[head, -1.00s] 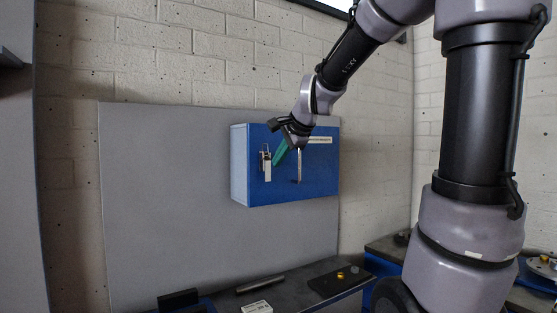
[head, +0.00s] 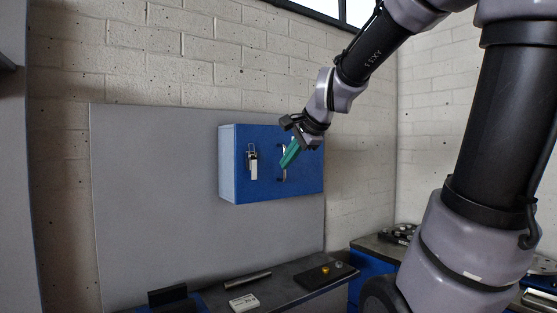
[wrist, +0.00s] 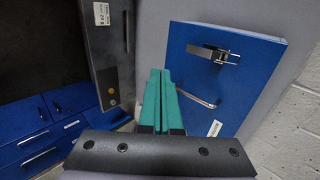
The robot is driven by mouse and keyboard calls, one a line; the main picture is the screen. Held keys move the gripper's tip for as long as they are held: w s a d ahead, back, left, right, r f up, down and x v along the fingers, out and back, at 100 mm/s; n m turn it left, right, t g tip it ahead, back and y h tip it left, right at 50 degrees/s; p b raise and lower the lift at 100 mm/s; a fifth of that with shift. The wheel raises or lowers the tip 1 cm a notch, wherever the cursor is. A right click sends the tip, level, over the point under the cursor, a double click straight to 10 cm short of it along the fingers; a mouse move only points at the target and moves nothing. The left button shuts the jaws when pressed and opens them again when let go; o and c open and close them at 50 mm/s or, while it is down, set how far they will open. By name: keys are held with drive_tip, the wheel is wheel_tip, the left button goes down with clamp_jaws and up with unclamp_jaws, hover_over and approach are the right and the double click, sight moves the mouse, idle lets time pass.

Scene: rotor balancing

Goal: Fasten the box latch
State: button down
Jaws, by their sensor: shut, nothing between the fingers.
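The blue box (head: 305,187) is mounted on the grey panel on the wall, with its door closed against the body. The metal latch (head: 252,164) is on the left part of its front; in the wrist view the latch (wrist: 213,53) shows near the top of the box front. I cannot tell whether it is hooked. A bar handle (wrist: 197,98) is on the box front beside the latch. My gripper (head: 287,160) has green fingers, shut and empty. It is in front of the box, right of the latch and apart from it, covering part of the handle in the head view.
A dark bench (head: 285,280) runs below the box, with a metal rod (head: 248,281), a white labelled block (head: 244,303) and a dark plate with small yellow and grey parts. The grey panel (head: 150,210) left of the box is clear.

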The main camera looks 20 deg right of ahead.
drive_tip(key=shift+s+d, duration=0.2)
drive_tip(key=shift+s, duration=0.3)
drive_tip(key=shift+s+d, duration=0.15)
drive_tip(key=shift+s, duration=0.3)
drive_tip(key=s+f+n+g, duration=0.1)
drive_tip(key=s+f+n, duration=0.1)
drive_tip(key=s+n, duration=0.3)
drive_tip(key=s+d+f+n+g+h, duration=0.1)
drive_tip(key=s+f+n, duration=0.2)
drive_tip(key=s+n, duration=0.2)
drive_tip(key=s, duration=0.2)
drive_tip(key=shift+s, duration=0.35)
